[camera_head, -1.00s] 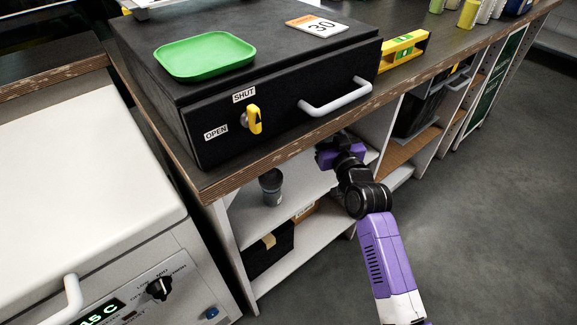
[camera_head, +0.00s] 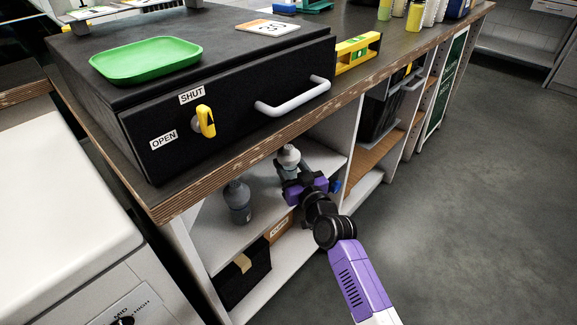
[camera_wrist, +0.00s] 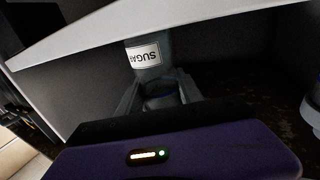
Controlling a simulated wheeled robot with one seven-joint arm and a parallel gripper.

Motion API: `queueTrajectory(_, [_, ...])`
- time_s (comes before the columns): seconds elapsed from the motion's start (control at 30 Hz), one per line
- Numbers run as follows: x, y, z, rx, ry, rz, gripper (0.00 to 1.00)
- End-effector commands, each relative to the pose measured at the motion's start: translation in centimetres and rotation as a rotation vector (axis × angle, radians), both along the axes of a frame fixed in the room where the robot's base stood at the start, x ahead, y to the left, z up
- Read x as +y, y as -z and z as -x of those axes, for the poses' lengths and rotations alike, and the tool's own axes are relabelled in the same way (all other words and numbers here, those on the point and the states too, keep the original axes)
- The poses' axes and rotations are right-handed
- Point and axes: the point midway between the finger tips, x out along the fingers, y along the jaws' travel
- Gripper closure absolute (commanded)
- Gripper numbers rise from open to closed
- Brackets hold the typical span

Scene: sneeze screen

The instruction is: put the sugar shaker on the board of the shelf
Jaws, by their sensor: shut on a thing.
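The sugar shaker (camera_head: 288,157) is a grey bottle with a rounded top, upright under the counter in the head view. My gripper (camera_head: 291,174) is shut on it from the front. In the wrist view the shaker (camera_wrist: 146,56) shows an upside-down "SUGAR" label, with its body between the two fingers of my gripper (camera_wrist: 159,95). The pale board of the shelf (camera_head: 213,236) lies under the counter, and the shaker is over its right part. Whether the shaker's base touches the board cannot be told.
A second dark grey bottle (camera_head: 239,203) stands on the board, left of my gripper. The counter edge (camera_head: 262,146) overhangs the shelf, and a white upright panel (camera_head: 352,150) closes its right side. A black bin (camera_head: 243,279) and a cardboard box (camera_head: 282,232) sit below.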

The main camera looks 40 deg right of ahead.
Motion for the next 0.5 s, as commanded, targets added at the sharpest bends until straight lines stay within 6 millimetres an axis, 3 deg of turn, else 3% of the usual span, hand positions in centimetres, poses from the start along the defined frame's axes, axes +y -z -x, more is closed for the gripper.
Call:
queueTrajectory(0.2, [0.0, 0.35, -0.01, -0.001, 0.0, 0.0, 1.0])
queueTrajectory(0.23, [0.0, 0.27, -0.01, 0.0, 0.0, 0.0, 0.53])
queueTrajectory(0.33, [-0.01, 0.22, -0.01, 0.0, 0.0, 0.0, 0.35])
queueTrajectory(0.5, [-0.01, 0.22, -0.01, 0.0, 0.0, 0.0, 0.35])
